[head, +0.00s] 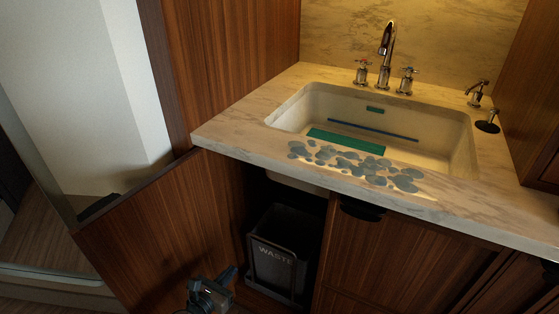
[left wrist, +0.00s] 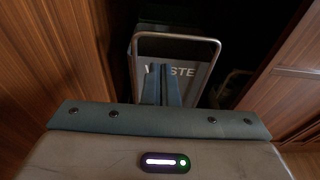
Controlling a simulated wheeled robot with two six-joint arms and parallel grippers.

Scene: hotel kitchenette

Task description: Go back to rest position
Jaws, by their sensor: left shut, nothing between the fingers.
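My left gripper (head: 228,277) is at the bottom of the head view, in front of the open cabinet under the sink. It is shut and empty. In the left wrist view its fingers (left wrist: 160,84) are together and overlap the front of the grey waste bin (left wrist: 205,75); I cannot tell whether they touch it. The waste bin (head: 273,262), marked "WASTE", stands upright inside the dark cabinet. My right gripper is not in view.
The cabinet door (head: 165,235) stands open to the left. The marble counter (head: 235,125) overhangs the cabinet. The sink (head: 440,135) holds a green strip and a blue strip. Grey-blue round pieces (head: 350,162) lie along its front edge. A closed cabinet front (head: 395,250) is right of the bin.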

